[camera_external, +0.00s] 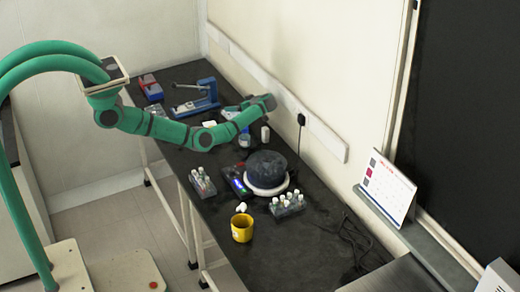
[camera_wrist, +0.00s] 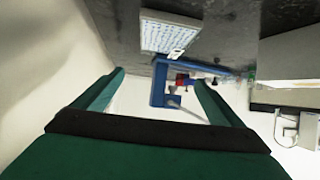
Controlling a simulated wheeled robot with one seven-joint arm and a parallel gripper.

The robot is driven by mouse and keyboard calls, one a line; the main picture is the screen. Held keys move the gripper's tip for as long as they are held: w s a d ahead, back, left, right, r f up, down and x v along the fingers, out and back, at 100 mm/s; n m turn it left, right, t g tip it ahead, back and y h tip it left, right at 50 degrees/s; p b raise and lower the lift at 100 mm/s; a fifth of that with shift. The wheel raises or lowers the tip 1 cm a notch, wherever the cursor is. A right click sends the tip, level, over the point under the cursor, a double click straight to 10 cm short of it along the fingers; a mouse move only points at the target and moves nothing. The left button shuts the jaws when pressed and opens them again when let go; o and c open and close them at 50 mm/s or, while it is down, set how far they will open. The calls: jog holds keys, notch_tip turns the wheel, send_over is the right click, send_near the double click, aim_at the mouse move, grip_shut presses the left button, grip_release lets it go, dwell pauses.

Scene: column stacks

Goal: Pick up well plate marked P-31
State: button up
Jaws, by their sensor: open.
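A white well plate (camera_wrist: 170,32) with a grid of wells lies on the dark bench top, at the upper middle of the wrist view, which appears upside down. A small label (camera_wrist: 176,54) is on its near edge; its writing is too small to read. My gripper (camera_wrist: 158,76) is open, with a green finger on each side and nothing between them. The plate lies beyond the fingertips, apart from them. In the external view my gripper (camera_external: 230,111) is above the far half of the bench, partly hidden by the arm. A small white patch beside the arm may be the plate (camera_external: 209,124).
A blue press-like device (camera_external: 197,98) stands at the back, near the gripper. A dark round device (camera_external: 267,170), tube racks (camera_external: 202,183) (camera_external: 287,203) and a yellow cup (camera_external: 242,228) stand nearer the front. The wall runs along the bench's right side.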

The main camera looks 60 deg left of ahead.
jog(key=shift+f, duration=0.9)
notch_tip(320, 180, down, 3)
jog(key=shift+f, duration=0.2)
jog(key=shift+x, duration=1.15)
jog(key=shift+a+f, duration=0.15)
jog(key=shift+a, duration=0.15)
jog(key=c, duration=1.2)
